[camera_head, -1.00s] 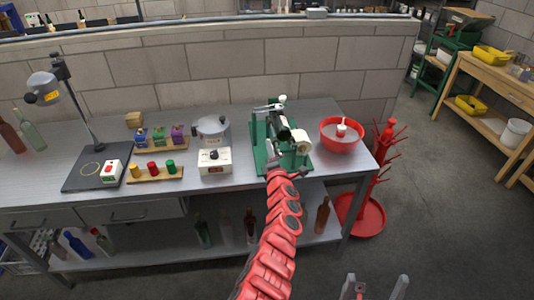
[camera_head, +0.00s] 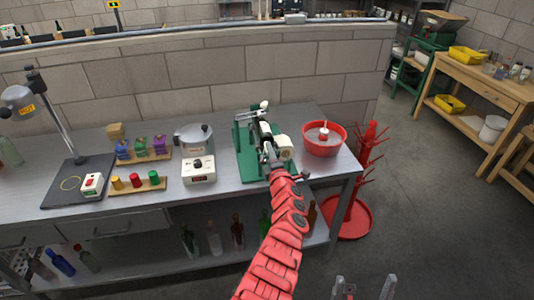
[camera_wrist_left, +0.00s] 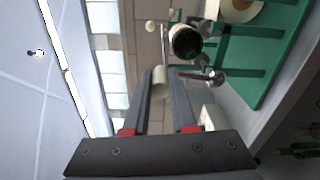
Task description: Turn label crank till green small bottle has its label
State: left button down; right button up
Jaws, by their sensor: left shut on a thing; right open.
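The labelling machine has a green frame (camera_head: 243,160) and stands on the grey bench, with a cream label roll (camera_head: 284,146) on its right. A dark green bottle end (camera_wrist_left: 186,42) faces the left wrist camera; its label surface is hidden there. My left gripper (camera_head: 269,154) is at the front of the machine. In the left wrist view, its fingers (camera_wrist_left: 160,88) are shut on a pale cylindrical piece, seemingly the crank handle (camera_wrist_left: 159,76). A metal rod with a ball end (camera_wrist_left: 216,76) is beside them. My right gripper (camera_head: 363,290) is open and empty at the bottom edge, away from the bench.
A red bowl (camera_head: 322,141) stands right of the machine; a white-based pot device (camera_head: 199,169) stands left. Farther left are a stamp rack (camera_head: 138,186), colored blocks (camera_head: 142,148) and a lamp (camera_head: 58,120). A red bottle tree (camera_head: 352,222) stands beside the bench's right end.

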pick_arm(q)
jog(key=shift+d, duration=0.15)
dwell(0.3)
jog(key=c, duration=0.7)
grip_release()
jog(key=shift+w+f, duration=0.1)
jog(key=shift+c, duration=0.2)
jog(key=shift+p, duration=0.35)
jog(key=p+v, duration=1.2)
jog(key=v, duration=0.5)
jog(key=shift+s, duration=0.25)
